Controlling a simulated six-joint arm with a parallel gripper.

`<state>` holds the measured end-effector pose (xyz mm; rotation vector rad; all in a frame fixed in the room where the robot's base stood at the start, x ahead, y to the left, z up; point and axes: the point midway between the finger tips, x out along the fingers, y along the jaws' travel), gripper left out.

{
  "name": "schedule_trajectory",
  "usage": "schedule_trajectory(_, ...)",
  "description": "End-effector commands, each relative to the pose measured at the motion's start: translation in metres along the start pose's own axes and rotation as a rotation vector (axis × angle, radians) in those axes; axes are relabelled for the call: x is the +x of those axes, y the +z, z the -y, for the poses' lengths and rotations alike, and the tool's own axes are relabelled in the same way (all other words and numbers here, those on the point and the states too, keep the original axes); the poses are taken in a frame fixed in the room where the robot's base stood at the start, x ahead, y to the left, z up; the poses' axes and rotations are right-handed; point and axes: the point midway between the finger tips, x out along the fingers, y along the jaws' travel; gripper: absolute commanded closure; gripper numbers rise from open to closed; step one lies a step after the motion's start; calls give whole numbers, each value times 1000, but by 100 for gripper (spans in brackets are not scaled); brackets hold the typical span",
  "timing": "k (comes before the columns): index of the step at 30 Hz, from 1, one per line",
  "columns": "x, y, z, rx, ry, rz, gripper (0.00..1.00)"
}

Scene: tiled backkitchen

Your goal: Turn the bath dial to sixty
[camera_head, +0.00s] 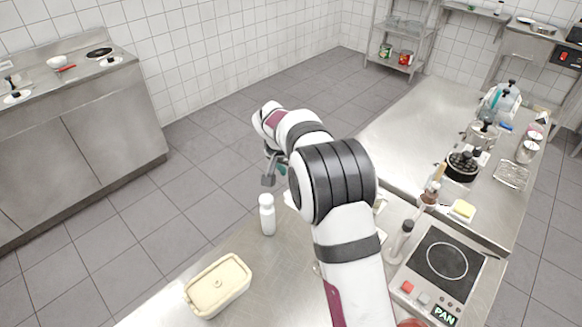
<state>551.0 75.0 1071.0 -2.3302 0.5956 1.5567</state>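No dial that I can pick out as the bath dial shows in the head view; my arm hides part of the steel counter in the middle. My gripper (269,181) hangs over the counter's far edge, left of my arm's large dark joint. Only a dark grey finger part of it shows, so its opening cannot be made out. A small teal patch (282,170) shows beside it, too small to identify. A cooking plate unit (440,258) labelled PAN sits at the right, with a red button and a grey button on its front.
A white bottle (267,215) stands just below my gripper in the picture. A cream lidded box (218,285) sits at the counter's front left. A black round pan (461,167), pots and a butter dish (462,210) stand at the right. The tiled floor at left is clear.

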Motion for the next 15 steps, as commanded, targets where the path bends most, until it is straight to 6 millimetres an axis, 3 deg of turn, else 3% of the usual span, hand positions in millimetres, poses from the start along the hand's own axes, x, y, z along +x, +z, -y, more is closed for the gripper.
schedule_trajectory(3,-24,0,0,1,-1,-1,39)
schedule_trajectory(6,-35,0,0,0,1,0,39)
schedule_trajectory(15,-38,0,0,0,1,0,39)
